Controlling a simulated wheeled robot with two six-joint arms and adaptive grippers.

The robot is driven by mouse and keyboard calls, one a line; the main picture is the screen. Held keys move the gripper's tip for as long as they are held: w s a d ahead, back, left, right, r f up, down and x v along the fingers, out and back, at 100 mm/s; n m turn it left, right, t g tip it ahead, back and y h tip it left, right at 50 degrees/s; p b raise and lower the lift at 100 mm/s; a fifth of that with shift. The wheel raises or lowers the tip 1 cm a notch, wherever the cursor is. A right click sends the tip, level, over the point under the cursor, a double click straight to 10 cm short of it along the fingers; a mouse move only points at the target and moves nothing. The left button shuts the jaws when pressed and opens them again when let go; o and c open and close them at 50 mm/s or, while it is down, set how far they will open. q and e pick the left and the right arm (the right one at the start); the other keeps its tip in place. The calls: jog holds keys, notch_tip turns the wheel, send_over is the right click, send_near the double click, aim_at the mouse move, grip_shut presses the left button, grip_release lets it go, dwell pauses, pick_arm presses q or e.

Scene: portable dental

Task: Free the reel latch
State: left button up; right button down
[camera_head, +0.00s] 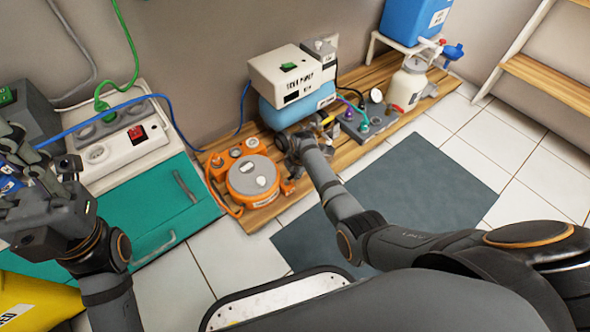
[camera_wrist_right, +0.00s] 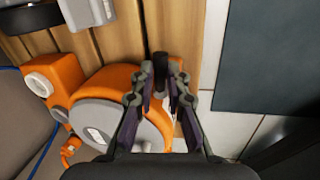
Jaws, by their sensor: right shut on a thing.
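The orange cord reel (camera_head: 253,180) with its grey hub lies on the wooden board beside the teal case. In the right wrist view the reel (camera_wrist_right: 145,128) fills the lower middle, partly behind the fingers. My right gripper (camera_wrist_right: 163,88) is shut on a small dark upright lever (camera_wrist_right: 160,68), seemingly the reel latch, at the reel's edge. In the head view my right wrist hides the latch and most of the fingers. My left gripper (camera_head: 25,160) is at the left edge, its fingers apart and seemingly empty, away from the reel.
A white box (camera_head: 293,75) on a blue container stands behind my right wrist, with a grey pedal unit (camera_head: 365,122) to its right. A white power strip (camera_head: 125,140) lies behind the teal case (camera_head: 150,205). Blue and green cables cross the left side. A dark mat (camera_head: 420,185) is bare.

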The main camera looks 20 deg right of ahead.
jog(key=shift+s+a+m+g+h+p, duration=0.25)
jog(key=shift+s+a+m+h+p, duration=0.55)
jog(key=shift+m, duration=2)
jog(key=shift+s+a+m+g+h+p, duration=0.15)
jog(key=shift+s+m+p, duration=0.8)
jog(key=shift+m, duration=1.85)
jog(key=shift+s+a+m+g+h+p, duration=0.45)
jog(key=shift+m+p, duration=0.85)
jog(key=shift+m, duration=1.5)
jog(key=shift+w+a, duration=0.1)
jog(key=c, duration=1.3)
grip_release()
jog(key=shift+c, duration=0.2)
